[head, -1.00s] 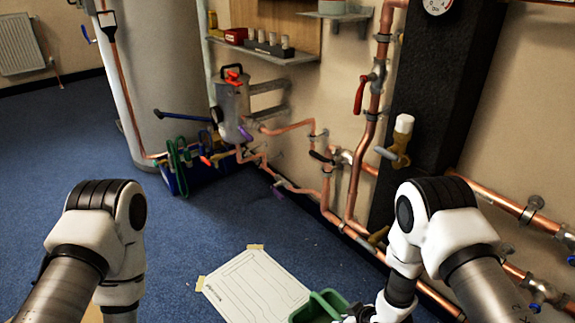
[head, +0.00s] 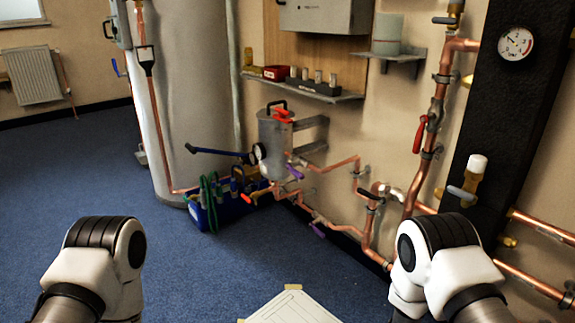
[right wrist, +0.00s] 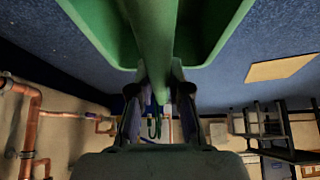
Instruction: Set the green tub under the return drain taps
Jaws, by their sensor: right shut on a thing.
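The green tub (right wrist: 95,35) fills the top of the right wrist view. My right gripper (right wrist: 160,88) is shut on the tub's green handle bar (right wrist: 152,40), with one dark finger on each side. The tub and right gripper are below the head view's frame. My left gripper is out of view; only my arm link shows. Copper pipework runs low along the wall, with purple-handled valves (head: 318,230) and a brass fitting (head: 508,241) at right. I cannot tell which of these are the return drain taps.
A white board (head: 292,306) lies on the blue carpet at the bottom. A blue crate of tools (head: 225,208) stands by the grey cylinder (head: 185,90). A dark column with a gauge (head: 516,43) stands at right. Carpet at left is clear.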

